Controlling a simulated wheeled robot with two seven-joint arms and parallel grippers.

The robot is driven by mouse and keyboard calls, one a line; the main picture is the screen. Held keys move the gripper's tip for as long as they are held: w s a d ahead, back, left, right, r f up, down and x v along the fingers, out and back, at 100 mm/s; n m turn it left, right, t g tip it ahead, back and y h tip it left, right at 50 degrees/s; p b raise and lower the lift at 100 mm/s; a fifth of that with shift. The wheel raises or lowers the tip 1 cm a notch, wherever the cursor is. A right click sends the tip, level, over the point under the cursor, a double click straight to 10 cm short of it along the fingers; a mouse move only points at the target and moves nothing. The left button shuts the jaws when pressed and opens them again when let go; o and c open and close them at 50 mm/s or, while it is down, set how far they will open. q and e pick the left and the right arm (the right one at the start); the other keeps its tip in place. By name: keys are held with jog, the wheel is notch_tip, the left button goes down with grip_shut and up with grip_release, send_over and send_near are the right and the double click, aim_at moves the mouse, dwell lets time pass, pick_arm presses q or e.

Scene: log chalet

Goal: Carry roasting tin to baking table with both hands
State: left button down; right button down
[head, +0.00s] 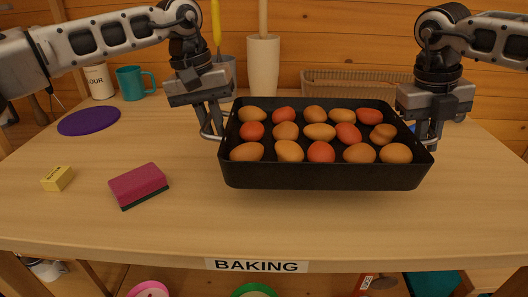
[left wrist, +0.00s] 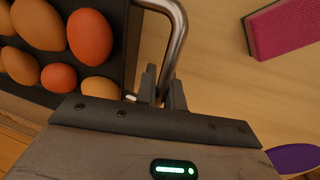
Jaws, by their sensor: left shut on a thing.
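The black roasting tin (head: 322,176), full of brown and orange-red egg-shaped things, is level over the middle of the baking table (head: 120,228). I cannot tell if its base touches the top. My left gripper (head: 211,130) is shut on the metal handle at the tin's left end. The left wrist view shows the fingers (left wrist: 163,95) around this handle (left wrist: 180,35), beside the tin's dark rim. My right gripper (head: 428,138) is at the handle on the tin's right end, its fingertips partly hidden by the tin, so its grip is unclear.
A pink sponge (head: 139,184) and yellow block (head: 58,178) lie at the left. A purple disc (head: 89,120), teal mug (head: 132,83), flour canister (head: 98,82), white utensil holder (head: 263,66) and wicker basket (head: 355,83) stand behind. The front strip, labelled BAKING, is clear.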

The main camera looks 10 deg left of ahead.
pick_arm(q)
jog(key=shift+f, duration=0.25)
pick_arm(e)
jog(key=shift+f, duration=0.3)
